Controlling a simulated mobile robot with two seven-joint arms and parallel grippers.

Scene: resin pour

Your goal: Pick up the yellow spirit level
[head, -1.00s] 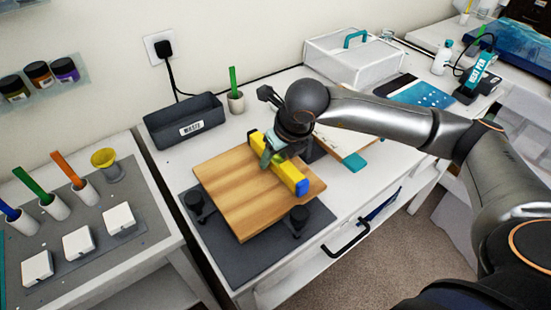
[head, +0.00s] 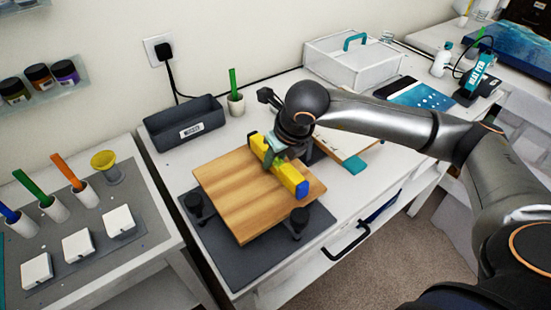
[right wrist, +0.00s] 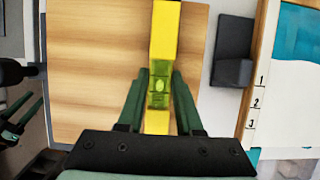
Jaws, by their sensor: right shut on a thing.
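The yellow spirit level (head: 284,174) has blue ends and lies in line with the right part of the wooden board (head: 236,190). My right gripper (head: 274,155) is shut on its middle. In the right wrist view the level (right wrist: 164,40) runs between the two green fingers of my right gripper (right wrist: 158,92), with its vial showing between them. Whether the level touches the board or hangs just above it, I cannot tell for certain.
The board rests on dark supports (head: 299,220) over a grey mat (head: 240,270). A dark waste bin (head: 184,125) and a white cup with a green stick (head: 235,103) stand behind. A side table at left holds sticks in cups and white blocks (head: 82,246).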

